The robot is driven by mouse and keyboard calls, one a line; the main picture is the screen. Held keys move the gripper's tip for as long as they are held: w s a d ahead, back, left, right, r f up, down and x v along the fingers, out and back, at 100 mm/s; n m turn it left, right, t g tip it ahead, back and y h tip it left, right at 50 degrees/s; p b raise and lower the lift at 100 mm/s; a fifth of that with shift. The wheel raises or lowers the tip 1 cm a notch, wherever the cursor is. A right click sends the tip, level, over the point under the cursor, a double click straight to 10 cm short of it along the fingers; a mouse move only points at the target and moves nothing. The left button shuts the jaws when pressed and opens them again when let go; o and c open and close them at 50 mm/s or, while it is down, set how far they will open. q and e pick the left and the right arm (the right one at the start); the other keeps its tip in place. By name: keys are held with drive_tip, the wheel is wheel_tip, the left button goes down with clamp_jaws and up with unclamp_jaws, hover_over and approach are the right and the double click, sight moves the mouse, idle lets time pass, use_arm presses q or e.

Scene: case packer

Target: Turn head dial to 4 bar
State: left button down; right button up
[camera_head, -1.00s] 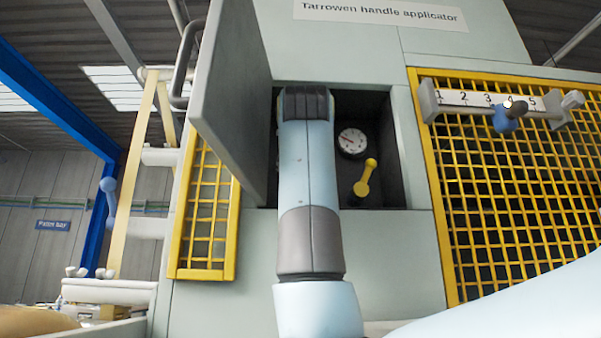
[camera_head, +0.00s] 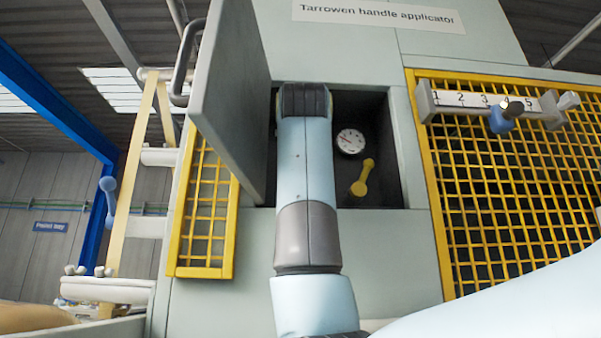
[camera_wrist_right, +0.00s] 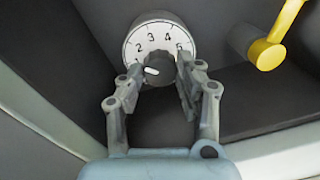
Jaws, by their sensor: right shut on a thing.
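The head dial (camera_wrist_right: 150,30) shows in the right wrist view, a white face numbered 1 to 5 with a dark knob (camera_wrist_right: 160,72) at its lower middle. The white mark on the knob points left, close to the 1. My right gripper (camera_wrist_right: 160,70) is shut on the knob, one finger on each side. In the head view my right arm reaches into an open recess (camera_head: 372,190) and hides the dial and the gripper. My left gripper is not in view.
A pressure gauge (camera_head: 350,141) and a yellow lever (camera_head: 363,177) sit right of my arm inside the recess. The recess door (camera_head: 232,100) stands open on the left. A yellow mesh guard with a numbered scale (camera_head: 470,99) and blue slider (camera_head: 503,118) is on the right.

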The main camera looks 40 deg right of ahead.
drive_tip(key=m+b, duration=0.1)
drive_tip(key=m, duration=0.3)
drive_tip(key=shift+b, duration=0.4)
drive_tip(key=m+b, duration=0.1)
drive_tip(key=m, duration=0.3)
drive_tip(key=m+b, duration=0.1)
drive_tip(key=m, duration=0.3)
drive_tip(key=shift+y+b, duration=0.3)
drive_tip(key=shift+b, duration=0.1)
drive_tip(key=m+b, duration=0.1)
drive_tip(key=m, duration=0.3)
drive_tip(key=shift+m, duration=0.3)
drive_tip(key=o, duration=1.1)
drive_tip(key=shift+o, duration=0.2)
drive_tip(key=shift+r, duration=0.1)
